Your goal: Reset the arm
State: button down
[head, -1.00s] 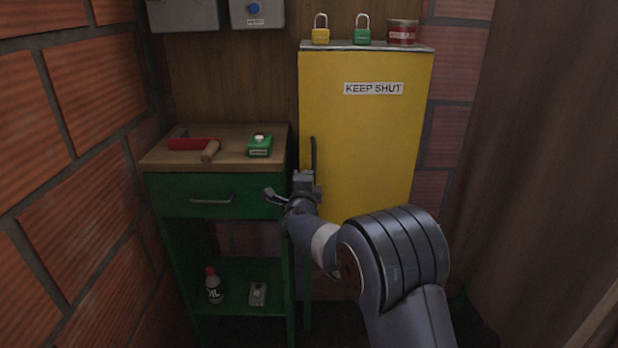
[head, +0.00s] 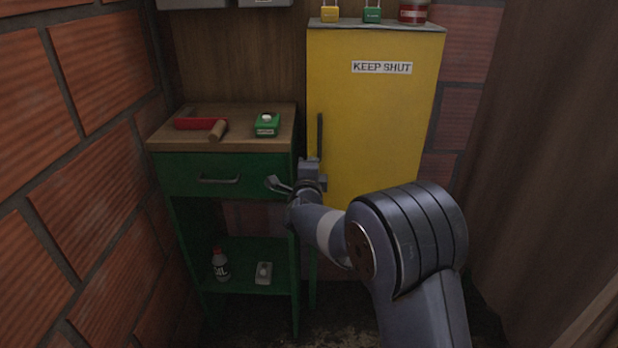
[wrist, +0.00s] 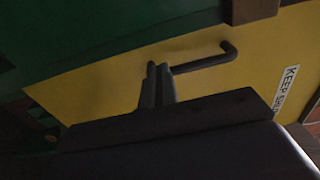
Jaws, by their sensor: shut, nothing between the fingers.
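My arm reaches forward in the head view, and my gripper (head: 311,166) is in front of the yellow cabinet (head: 375,120), just below its dark handle (head: 320,131). In the wrist view the two fingers (wrist: 157,84) are together with nothing between them. The handle (wrist: 210,60) shows just beyond the fingertips there. I cannot tell whether the fingers touch it. The cabinet door looks shut and bears a "KEEP SHUT" label (head: 382,67).
Left of the cabinet stands a green workbench (head: 180,175) with a drawer. A brick wall (head: 75,150) closes the left side.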

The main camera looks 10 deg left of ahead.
jog(key=s+d, duration=0.1)
jog(key=s, duration=0.6)
send_near(313, 148)
jog(key=w, duration=0.3)
jog(key=w+a, duration=0.1)
jog(key=shift+w+f, duration=0.1)
jog(key=shift+w, duration=0.3)
jog(key=shift+s, duration=0.1)
dwell(0.4)
